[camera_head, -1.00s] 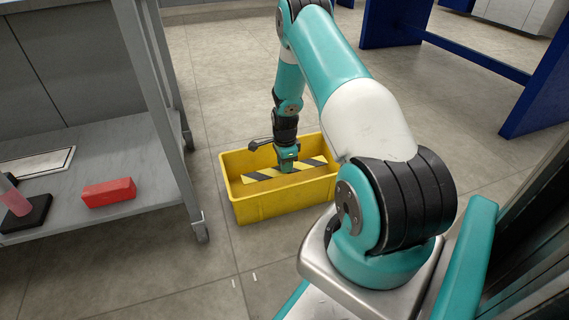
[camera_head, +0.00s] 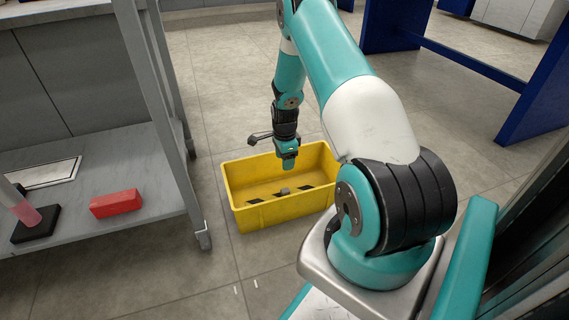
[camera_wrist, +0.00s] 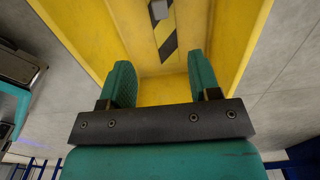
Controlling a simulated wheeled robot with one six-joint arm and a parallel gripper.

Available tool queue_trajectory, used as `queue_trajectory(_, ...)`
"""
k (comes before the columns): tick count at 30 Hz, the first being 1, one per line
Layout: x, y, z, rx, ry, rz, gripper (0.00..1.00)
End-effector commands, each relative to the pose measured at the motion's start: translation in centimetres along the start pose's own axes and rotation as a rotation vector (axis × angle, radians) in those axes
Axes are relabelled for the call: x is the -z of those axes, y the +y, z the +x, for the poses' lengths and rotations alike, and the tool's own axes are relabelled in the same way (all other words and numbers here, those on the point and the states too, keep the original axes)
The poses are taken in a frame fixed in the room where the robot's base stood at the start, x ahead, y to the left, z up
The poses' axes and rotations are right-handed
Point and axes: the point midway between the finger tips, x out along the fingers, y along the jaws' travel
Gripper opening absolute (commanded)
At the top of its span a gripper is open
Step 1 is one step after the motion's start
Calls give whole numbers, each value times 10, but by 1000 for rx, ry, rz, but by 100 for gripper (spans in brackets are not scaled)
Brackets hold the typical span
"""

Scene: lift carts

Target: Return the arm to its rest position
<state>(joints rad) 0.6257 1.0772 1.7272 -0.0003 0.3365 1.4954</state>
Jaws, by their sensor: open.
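My gripper (camera_head: 288,163) hangs pointing down above the yellow bin (camera_head: 245,218), which stands on the floor. In the wrist view my gripper (camera_wrist: 160,85) shows its two teal fingers apart with nothing between them. A black-and-yellow striped piece with a small grey block on it (camera_head: 284,191) lies in the bin, below the gripper and apart from it. The striped piece also shows in the wrist view (camera_wrist: 166,38) beyond the fingertips. My arm reaches forward and down from its base at the lower right.
A grey cart (camera_head: 150,190) stands left of the bin, its shelf holding a red box (camera_head: 116,203) and a pink object on a black base (camera_head: 36,222). Blue frames (camera_head: 545,90) stand at the right back. Floor around the bin is mostly clear.

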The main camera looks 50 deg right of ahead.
Motion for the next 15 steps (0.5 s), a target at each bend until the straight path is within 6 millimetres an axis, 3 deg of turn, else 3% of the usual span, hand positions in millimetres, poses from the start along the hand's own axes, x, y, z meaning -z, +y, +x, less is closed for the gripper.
queue_trajectory(1, 0, -1, -24, 2, 0, 0, 57)
queue_trajectory(6, 0, 0, -65, 2, 0, 0, 57)
queue_trajectory(15, 0, 0, -105, 0, 0, 0, 57)
